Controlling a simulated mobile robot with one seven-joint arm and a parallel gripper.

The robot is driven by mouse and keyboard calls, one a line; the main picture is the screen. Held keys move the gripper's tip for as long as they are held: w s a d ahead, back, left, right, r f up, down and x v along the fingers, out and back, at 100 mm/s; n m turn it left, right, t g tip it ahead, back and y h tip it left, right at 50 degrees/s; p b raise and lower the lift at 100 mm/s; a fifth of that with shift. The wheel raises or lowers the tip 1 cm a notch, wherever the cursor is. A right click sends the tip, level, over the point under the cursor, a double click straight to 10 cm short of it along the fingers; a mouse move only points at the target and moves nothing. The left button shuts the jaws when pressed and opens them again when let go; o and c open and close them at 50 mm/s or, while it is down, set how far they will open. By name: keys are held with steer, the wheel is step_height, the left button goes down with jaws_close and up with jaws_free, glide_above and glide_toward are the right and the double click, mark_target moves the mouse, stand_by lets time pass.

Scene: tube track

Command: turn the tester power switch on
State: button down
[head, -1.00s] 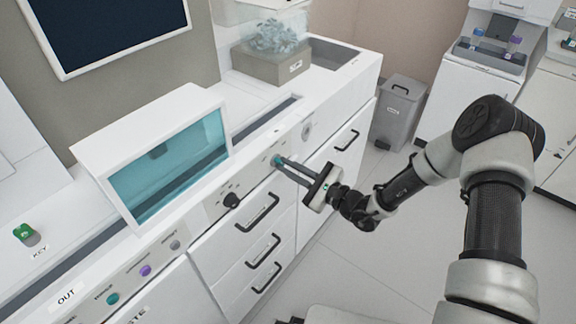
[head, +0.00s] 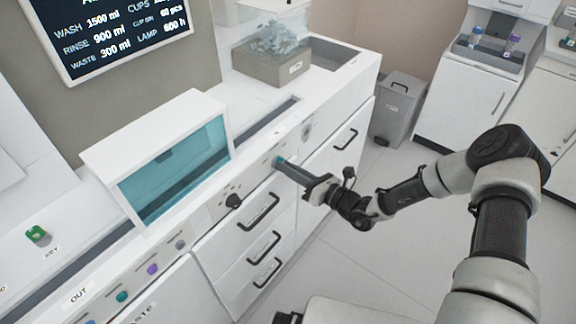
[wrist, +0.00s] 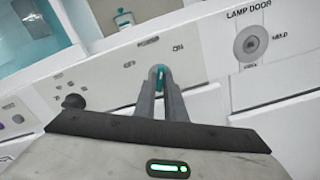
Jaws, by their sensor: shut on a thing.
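The tester power switch is a small teal knob (head: 280,159) on the white front panel, right of the teal-windowed box. In the wrist view the knob (wrist: 160,70) shows between the fingertips, with small lettering on the panel above it; the lettering at its upper right seems to read ON. My gripper (head: 282,164) is shut on the knob, its two long grey fingers on either side of it, as the wrist view also shows (wrist: 160,78). The fingers hide most of the knob. A wall screen (head: 118,32) is lit with white text, including WASH, RINSE and WASTE.
A black knob (head: 233,201) sits left on the same panel. A round LAMP DOOR lock (wrist: 251,43) is to the right. Drawers with black handles (head: 258,212) lie below. The teal-windowed box (head: 178,172) stands on the counter. A grey bin (head: 399,108) stands on open floor.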

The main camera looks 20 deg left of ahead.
steer(key=shift+m+p, duration=0.4)
steer(key=shift+m, duration=1.3)
steer(key=c, duration=1.8)
jaws_free()
steer(key=shift+d, duration=0.15)
steer(key=v, duration=1.7)
